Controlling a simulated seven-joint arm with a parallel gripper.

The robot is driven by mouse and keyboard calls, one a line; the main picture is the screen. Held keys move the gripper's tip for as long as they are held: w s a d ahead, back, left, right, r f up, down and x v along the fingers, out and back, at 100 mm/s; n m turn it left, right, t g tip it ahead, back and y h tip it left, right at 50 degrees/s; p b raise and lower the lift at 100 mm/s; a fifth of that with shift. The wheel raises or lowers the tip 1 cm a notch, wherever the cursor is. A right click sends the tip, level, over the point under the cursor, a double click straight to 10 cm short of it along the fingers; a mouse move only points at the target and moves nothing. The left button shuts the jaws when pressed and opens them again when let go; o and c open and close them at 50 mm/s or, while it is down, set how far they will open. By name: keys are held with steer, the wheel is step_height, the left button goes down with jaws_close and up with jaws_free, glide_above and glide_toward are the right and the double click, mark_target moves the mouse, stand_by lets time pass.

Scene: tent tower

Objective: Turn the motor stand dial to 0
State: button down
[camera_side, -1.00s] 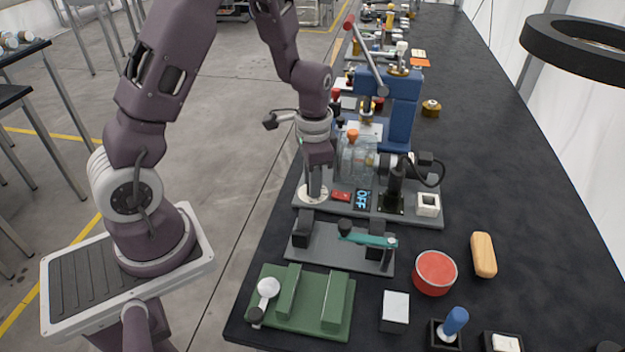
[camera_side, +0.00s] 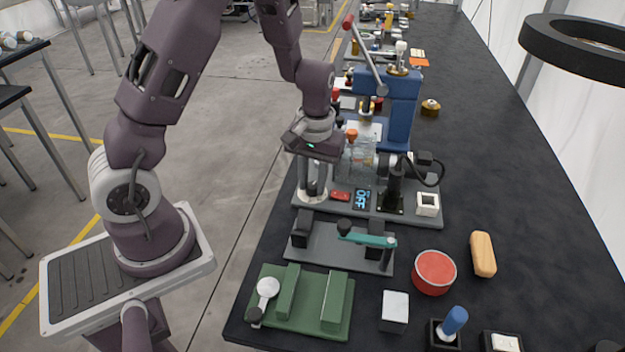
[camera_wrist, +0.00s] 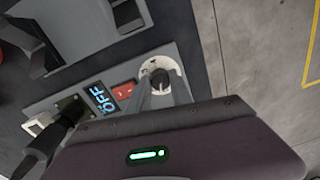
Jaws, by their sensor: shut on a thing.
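The motor stand (camera_side: 335,207) is a grey plate on the black bench. Its dial is a white disc (camera_side: 304,194) at the plate's left end, with a dark knob in the middle. The dial also shows in the wrist view (camera_wrist: 174,72), with the knob (camera_wrist: 160,79) between my fingers. My gripper (camera_side: 314,190) points down over the dial and is shut on the knob. The display beside it (camera_side: 361,200) reads OFF, and it also shows in the wrist view (camera_wrist: 103,97). The dial's markings are too small to read, and my fingers hide part of it.
A red switch (camera_side: 340,196) sits between dial and display. A black motor (camera_side: 395,180) with a cable stands to the right. A grey fixture with a teal lever (camera_side: 368,240) lies in front.

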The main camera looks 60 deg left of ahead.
mark_target(314, 185)
steer(key=shift+w+n, duration=0.1)
steer(key=shift+n, duration=1.8)
steer(key=c, duration=1.1)
jaws_free()
steer(key=shift+c, duration=0.2)
step_height(314, 185, up, 7)
steer(key=shift+w+r, duration=0.1)
steer(key=shift+d, duration=0.1)
